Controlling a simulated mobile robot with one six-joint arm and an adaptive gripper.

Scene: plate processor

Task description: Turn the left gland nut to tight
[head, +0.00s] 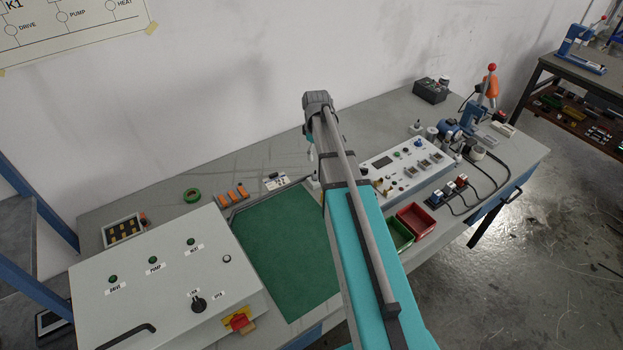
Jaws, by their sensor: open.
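I cannot pick out the left gland nut for certain. Small brass-coloured fittings (379,186) show at the left front of the white control unit (408,163), close to the right side of my arm; they are too small to tell if they are gland nuts or how tight they are. My arm reaches up across the middle of the view to a dark grey joint and covers part of the bench behind it. My gripper is hidden behind the arm, so its place relative to the nut does not show.
A grey cabinet (150,285) with green lamps and a black rotary switch fills the front left. A green mat (275,250) lies beside it. Green (398,236) and red (416,220) bins sit right of my arm. A blue press (478,121) and cables occupy the bench's right end.

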